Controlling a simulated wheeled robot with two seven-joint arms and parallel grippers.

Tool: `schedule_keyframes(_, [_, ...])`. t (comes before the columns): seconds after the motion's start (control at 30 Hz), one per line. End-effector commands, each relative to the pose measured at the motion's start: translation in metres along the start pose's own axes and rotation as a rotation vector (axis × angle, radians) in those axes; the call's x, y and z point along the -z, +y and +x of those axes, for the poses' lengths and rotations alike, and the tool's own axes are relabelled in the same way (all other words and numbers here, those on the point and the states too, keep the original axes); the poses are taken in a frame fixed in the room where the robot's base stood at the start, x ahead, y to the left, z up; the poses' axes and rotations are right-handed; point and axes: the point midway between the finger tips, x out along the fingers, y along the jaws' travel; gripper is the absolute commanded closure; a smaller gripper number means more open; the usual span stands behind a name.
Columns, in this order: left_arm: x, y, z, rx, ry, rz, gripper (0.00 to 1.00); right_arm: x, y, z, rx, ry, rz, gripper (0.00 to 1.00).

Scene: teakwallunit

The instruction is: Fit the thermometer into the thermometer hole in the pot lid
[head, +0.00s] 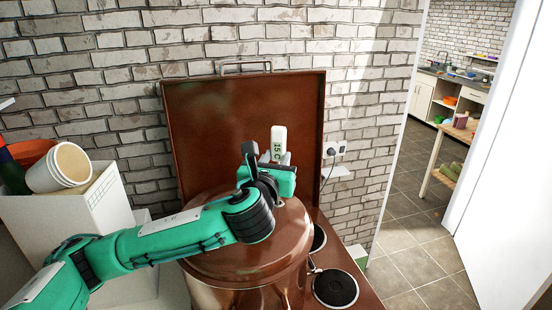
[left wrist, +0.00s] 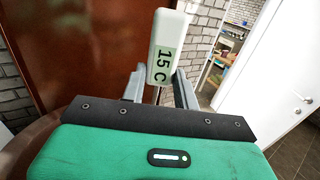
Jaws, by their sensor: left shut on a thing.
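The thermometer (head: 278,138) is a white stick-like body with a display reading 15 C; it also shows in the left wrist view (left wrist: 166,45). My left gripper (head: 270,163) is shut on it, and its two fingers flank the thermometer's lower part in the left wrist view (left wrist: 159,90). The thermometer stands roughly upright above the back part of the brown pot lid (head: 225,262), which lies on the pot (head: 225,298). My gripper and forearm cover part of the lid. The thermometer hole and the probe's tip are hidden, so I cannot tell how they line up. My right gripper is out of view.
The pot stands on a brown stove with black hotplates (head: 335,288) at its right. The raised stove cover (head: 225,125) stands close behind the gripper. A white cabinet (head: 75,215) with cups (head: 62,168) is at the left. A doorway opens at the right.

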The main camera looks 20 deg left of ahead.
Motion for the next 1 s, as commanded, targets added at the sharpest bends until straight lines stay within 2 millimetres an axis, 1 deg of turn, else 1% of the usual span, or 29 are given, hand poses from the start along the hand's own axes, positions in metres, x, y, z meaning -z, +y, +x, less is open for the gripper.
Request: schedule_keyframes(1.0, [0.026,0.0,0.0,0.0,-0.001,0.0,0.94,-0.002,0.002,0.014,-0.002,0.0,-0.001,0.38])
